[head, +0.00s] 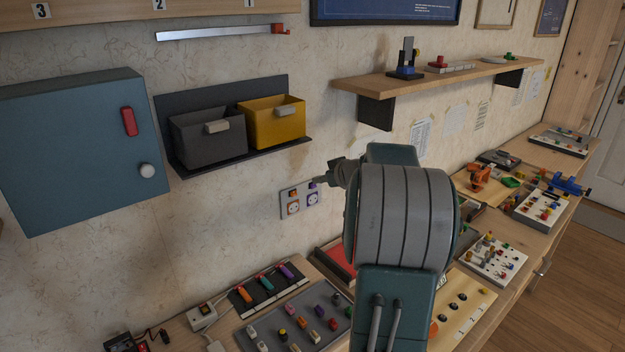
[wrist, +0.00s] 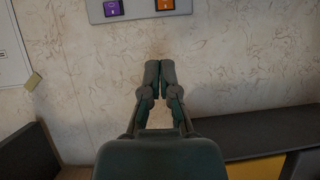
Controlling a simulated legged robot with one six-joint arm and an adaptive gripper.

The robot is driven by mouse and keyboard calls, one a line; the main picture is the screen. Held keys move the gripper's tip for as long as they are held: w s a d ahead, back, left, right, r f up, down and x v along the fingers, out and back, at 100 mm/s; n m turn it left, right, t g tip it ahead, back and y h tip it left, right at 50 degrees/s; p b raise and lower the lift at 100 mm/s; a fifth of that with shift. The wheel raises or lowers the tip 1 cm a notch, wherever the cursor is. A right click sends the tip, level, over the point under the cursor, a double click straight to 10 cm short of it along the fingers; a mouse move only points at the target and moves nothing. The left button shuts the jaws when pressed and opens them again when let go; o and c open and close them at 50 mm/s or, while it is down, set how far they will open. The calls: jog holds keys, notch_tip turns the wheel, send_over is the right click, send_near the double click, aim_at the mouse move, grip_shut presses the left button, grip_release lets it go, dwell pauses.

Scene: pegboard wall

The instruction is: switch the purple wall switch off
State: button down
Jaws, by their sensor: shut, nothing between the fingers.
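A grey wall plate (head: 302,201) carries an orange switch and a purple switch on top, with sockets below. In the head view the purple switch (head: 312,185) is at the plate's upper right, partly behind my gripper (head: 320,180). The wrist view shows the wall inverted: the plate is cut by the top edge, with the purple switch (wrist: 113,8) on the left and the orange switch (wrist: 165,4) on the right. My gripper (wrist: 159,66) is shut and empty, its fingertips apart from both switches in that picture. Which way the purple switch is set is too small to tell.
A dark rack holds a grey bin (head: 207,137) and a yellow bin (head: 272,122) above the plate. A blue-grey cabinet (head: 75,150) hangs at left and a wooden shelf (head: 440,78) at right. The workbench below holds several boards and parts.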

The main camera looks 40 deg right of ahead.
jog(key=h, duration=0.1)
send_near(313, 185)
notch_tip(313, 185, up, 2)
jog(key=s, duration=0.1)
jog(key=shift+s+r+t, duration=0.15)
jog(key=shift+s+t, duration=0.1)
jog(key=shift+t, duration=0.05)
jog(key=shift+w, duration=0.1)
jog(key=x, duration=1)
